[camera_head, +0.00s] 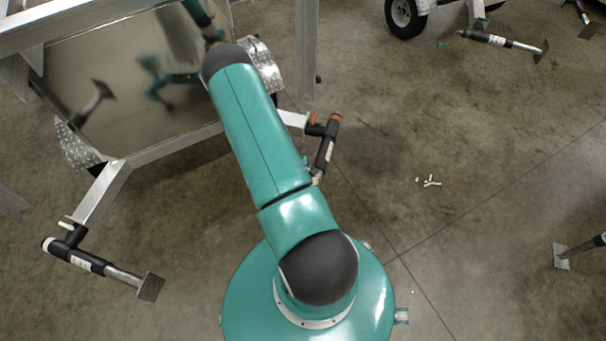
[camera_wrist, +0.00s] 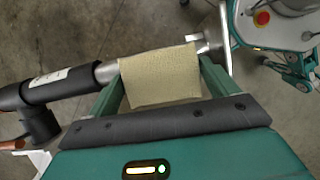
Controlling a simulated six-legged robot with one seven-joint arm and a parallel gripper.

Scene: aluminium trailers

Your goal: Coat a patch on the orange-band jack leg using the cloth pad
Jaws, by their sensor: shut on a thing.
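The orange-band jack leg (camera_head: 325,150) hangs from the trailer right of my arm, with orange at its top end. In the wrist view, its black body (camera_wrist: 50,88) lies at left, its bare silver tube (camera_wrist: 106,72) runs behind the pad, and its foot plate (camera_wrist: 215,38) is at upper right. My gripper (camera_wrist: 160,78) is shut on the tan cloth pad (camera_wrist: 160,75). The pad overlaps the silver tube; I cannot tell whether it touches. A small pale edge of the pad shows beside my arm in the head view (camera_head: 316,181). The gripper itself is hidden there.
A second jack leg (camera_head: 95,262) hangs from the trailer frame (camera_head: 105,190) at left. Another trailer's jack leg (camera_head: 490,39) and wheel (camera_head: 405,15) are at the back right.

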